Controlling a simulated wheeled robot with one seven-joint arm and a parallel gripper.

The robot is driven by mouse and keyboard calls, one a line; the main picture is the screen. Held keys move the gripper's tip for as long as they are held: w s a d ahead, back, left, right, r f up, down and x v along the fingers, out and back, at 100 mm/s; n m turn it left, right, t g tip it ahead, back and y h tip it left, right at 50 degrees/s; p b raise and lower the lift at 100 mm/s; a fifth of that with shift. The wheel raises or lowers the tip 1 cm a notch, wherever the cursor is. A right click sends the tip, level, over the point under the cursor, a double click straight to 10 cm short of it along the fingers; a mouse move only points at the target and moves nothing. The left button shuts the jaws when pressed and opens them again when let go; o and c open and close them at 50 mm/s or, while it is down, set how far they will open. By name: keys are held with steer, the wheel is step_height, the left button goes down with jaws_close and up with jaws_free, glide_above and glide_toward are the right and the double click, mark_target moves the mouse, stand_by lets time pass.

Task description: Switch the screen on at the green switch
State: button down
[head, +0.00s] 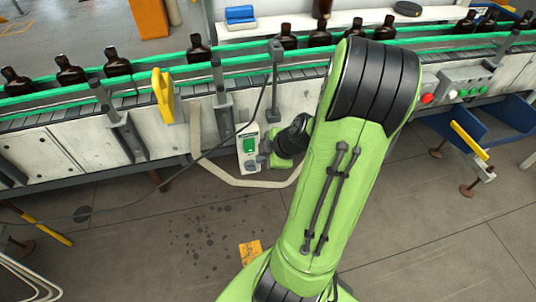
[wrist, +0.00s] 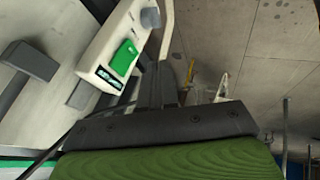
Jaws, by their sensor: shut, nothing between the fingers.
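A pale control box (head: 247,158) hangs on the conveyor's front side. Its green switch (head: 250,145) faces out in the head view. In the wrist view the box (wrist: 104,40) lies at upper left, with the green switch (wrist: 123,57), a small dark screen (wrist: 108,77) with pale marks beside it, and a grey round knob (wrist: 150,17). My gripper (head: 267,148) is just right of the box in the head view. In the wrist view my gripper (wrist: 161,75) is shut and empty, to the right of the green switch. I cannot tell whether it touches the box.
Several amber bottles (head: 118,62) stand on the conveyor between green rails. A yellow handle-shaped part (head: 163,95) is left of the box. A panel with a red button (head: 428,98) and green buttons is at right. A pale bent strip (head: 240,182) runs below the box; a dark cable crosses nearby.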

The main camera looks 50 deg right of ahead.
mark_target(254, 151)
steer(key=shift+w+d+f+b, duration=0.15)
steer(key=shift+w+d+f, duration=0.2)
steer(key=shift+w+f, duration=0.45)
steer(key=shift+w+d+f+b, duration=0.2)
steer(key=shift+w+d+f, duration=0.25)
steer(key=shift+w, duration=0.6)
steer(key=shift+w+d+f+b, duration=0.15)
steer(key=shift+w+d+f, duration=0.1)
steer(key=shift+w+f, duration=0.6)
steer(key=shift+w+r, duration=0.1)
steer(key=shift+r, duration=0.05)
